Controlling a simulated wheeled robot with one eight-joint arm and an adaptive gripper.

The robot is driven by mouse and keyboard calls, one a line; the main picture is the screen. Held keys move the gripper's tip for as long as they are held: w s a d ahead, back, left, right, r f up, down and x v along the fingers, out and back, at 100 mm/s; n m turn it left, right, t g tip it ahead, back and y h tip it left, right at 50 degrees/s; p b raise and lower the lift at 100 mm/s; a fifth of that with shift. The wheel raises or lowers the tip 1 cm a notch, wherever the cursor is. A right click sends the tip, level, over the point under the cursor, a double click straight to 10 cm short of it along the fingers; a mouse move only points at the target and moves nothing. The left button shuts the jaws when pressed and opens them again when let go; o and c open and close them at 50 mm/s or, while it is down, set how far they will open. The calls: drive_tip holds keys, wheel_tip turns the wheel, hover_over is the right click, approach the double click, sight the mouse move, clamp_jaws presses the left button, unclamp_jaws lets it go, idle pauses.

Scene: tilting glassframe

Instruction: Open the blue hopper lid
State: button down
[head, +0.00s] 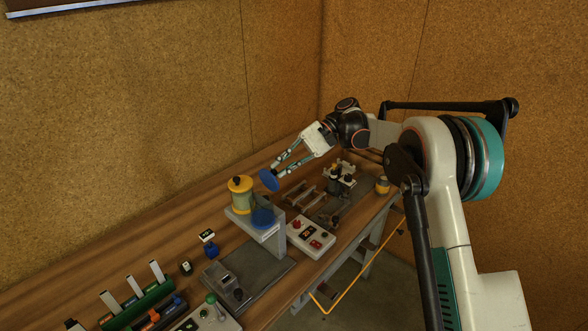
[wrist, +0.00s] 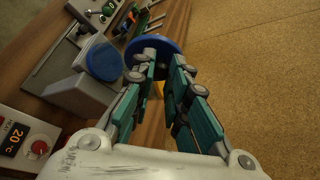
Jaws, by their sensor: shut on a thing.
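The blue lid (head: 269,181) is a round disc, tilted on edge at the tips of my gripper (head: 279,168). My gripper is shut on it and holds it above the blue hopper (head: 263,218), with a gap between them. In the wrist view the lid (wrist: 153,43) shows just beyond my gripper (wrist: 157,68), and the fingertips hide part of it. The blue round top of the hopper (wrist: 104,62) is to the left of the lid there. The hopper sits on a grey stand (head: 240,222).
A yellow-lidded hopper (head: 241,194) stands left of the blue one on the same stand. A control box (head: 310,238) is to the right. A green rack (head: 140,303) is at the front left.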

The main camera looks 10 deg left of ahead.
drive_tip(key=shift+f, duration=0.1)
drive_tip(key=c, duration=1.5)
unclamp_jaws()
drive_tip(key=shift+w, duration=0.1)
wheel_tip(320, 180, up, 10)
drive_tip(key=shift+r, duration=0.1)
